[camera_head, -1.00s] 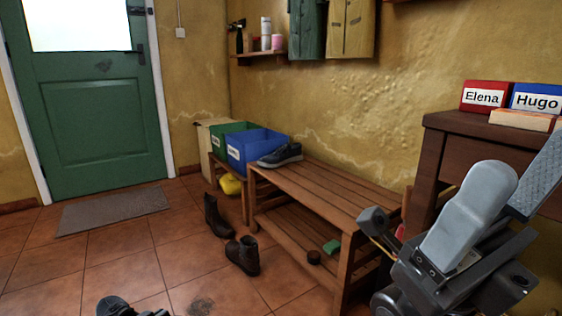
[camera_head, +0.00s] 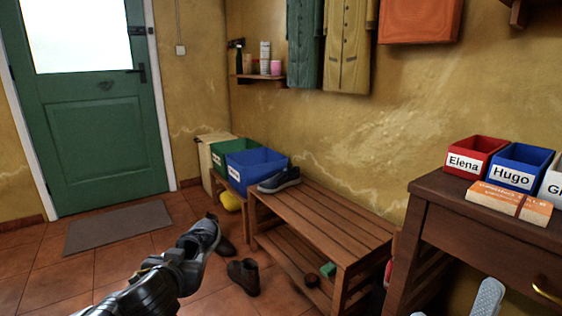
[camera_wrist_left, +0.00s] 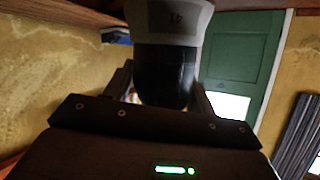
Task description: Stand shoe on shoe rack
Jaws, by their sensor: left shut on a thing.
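My left gripper (camera_head: 182,254) is shut on a grey shoe (camera_head: 205,236) with a dark opening, held up in front of the floor to the left of the rack. In the left wrist view the held shoe (camera_wrist_left: 168,70) sits between the two fingers and shows its dark and pale grey end. The slatted wooden shoe rack (camera_head: 325,218) stands against the wall. A similar dark grey shoe (camera_head: 279,180) stands on its top at the far left end. My right gripper is out of view.
A brown boot (camera_head: 243,277) stands on the floor before the rack; another is partly hidden behind the held shoe. A blue bin (camera_head: 257,168) stands beyond the rack. A green item (camera_head: 328,270) lies on the lower shelf. The rack's middle and right top are clear.

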